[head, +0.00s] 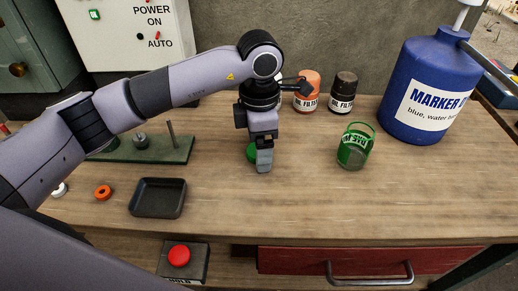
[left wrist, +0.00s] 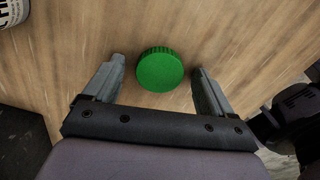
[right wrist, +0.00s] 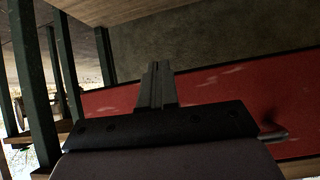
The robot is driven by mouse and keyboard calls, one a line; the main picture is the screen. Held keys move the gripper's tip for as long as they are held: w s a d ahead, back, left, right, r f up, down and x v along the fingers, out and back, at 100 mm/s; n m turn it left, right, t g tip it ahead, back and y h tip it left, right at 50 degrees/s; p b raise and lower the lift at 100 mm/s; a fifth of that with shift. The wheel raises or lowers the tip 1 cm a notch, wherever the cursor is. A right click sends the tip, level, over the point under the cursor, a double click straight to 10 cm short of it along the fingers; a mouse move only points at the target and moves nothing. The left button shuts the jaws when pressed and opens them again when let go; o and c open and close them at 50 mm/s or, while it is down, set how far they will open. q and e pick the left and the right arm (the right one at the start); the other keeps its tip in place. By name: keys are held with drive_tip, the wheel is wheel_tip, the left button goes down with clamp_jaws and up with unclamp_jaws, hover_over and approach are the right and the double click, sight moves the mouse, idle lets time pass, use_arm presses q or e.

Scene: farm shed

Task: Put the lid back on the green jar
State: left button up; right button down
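The green jar (head: 354,147) stands upright on the bench, right of centre, with see-through walls, a white label and an open top. The green lid (head: 251,152) lies on the bench left of the jar, partly hidden behind my left gripper (head: 264,160). In the left wrist view the lid (left wrist: 160,70) is between the two spread fingers of my left gripper (left wrist: 160,85), with a gap on each side. My right gripper (right wrist: 156,85) is empty, its fingers together, in front of a red drawer below the bench top.
An orange oil filter (head: 307,92) and a dark one (head: 343,94) stand behind the jar. A big blue marker drum (head: 425,95) is at the back right. A black tray (head: 157,198) and an orange ring (head: 103,192) lie at left. The front right bench is clear.

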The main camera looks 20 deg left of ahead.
use_arm(q)
drive_tip(key=c, duration=1.1)
drive_tip(key=shift+o, duration=0.2)
wheel_tip(320, 180, up, 20)
drive_tip(key=p, duration=0.1)
drive_tip(key=shift+p, duration=0.35)
